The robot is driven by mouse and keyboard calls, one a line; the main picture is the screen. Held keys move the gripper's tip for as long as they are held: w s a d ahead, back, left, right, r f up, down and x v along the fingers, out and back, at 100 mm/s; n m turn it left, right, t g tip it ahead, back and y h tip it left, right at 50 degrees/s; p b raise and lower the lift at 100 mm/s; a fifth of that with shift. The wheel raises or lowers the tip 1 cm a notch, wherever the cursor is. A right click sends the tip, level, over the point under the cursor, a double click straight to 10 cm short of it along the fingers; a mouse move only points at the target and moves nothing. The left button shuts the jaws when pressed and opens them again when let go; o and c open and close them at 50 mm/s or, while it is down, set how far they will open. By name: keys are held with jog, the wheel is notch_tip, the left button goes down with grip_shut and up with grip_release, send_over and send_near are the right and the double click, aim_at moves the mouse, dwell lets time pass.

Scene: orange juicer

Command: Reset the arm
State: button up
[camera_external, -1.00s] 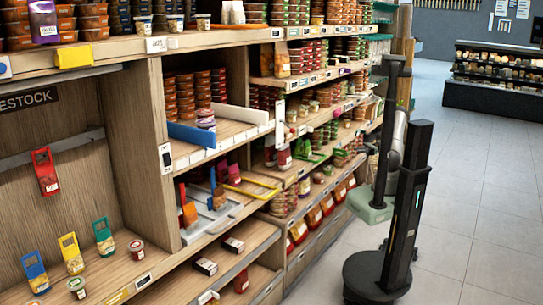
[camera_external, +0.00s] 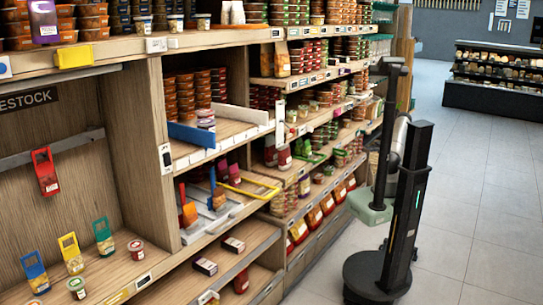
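My arm (camera_external: 397,140) is folded close beside my dark column (camera_external: 408,205), at the right side of the shelving. A pale link shows between the column and a dark upright part. A grey-green block (camera_external: 370,208) is at the lower end of that dark part, in front of the lower shelves. I cannot make out the fingers of my gripper, and nothing held can be told.
Long wooden shelving (camera_external: 225,215) with tubs and packs runs along the left and middle, close to my arm. Open tiled floor (camera_external: 480,215) lies to the right. A dark display case (camera_external: 492,82) stands at the back right.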

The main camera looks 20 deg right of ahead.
jog(key=s+a+r+n+g+h+p, duration=0.1)
jog(key=s+a+r+n+g+h, duration=0.25)
jog(key=a, duration=0.55)
jog(key=a+r+n+g+h+p, duration=0.2)
jog(key=a+r+n+h, duration=0.25)
jog(key=a+r, duration=0.35)
jog(key=s+a+r+n+t+h+p, duration=0.1)
jog(key=s+a+n+h, duration=0.3)
jog(key=s, duration=0.5)
jog(key=s+a+r+n+t+h+p, duration=0.2)
jog(key=s+a+r+n+t+h, duration=0.1)
jog(key=s+a+n+h, duration=0.2)
jog(key=s+n, duration=0.2)
jog(key=s, duration=0.1)
jog(key=shift+s+a+r+n+h, duration=0.15)
jog(key=shift+s+r+n+h, duration=0.15)
jog(key=shift+s+h, duration=0.1)
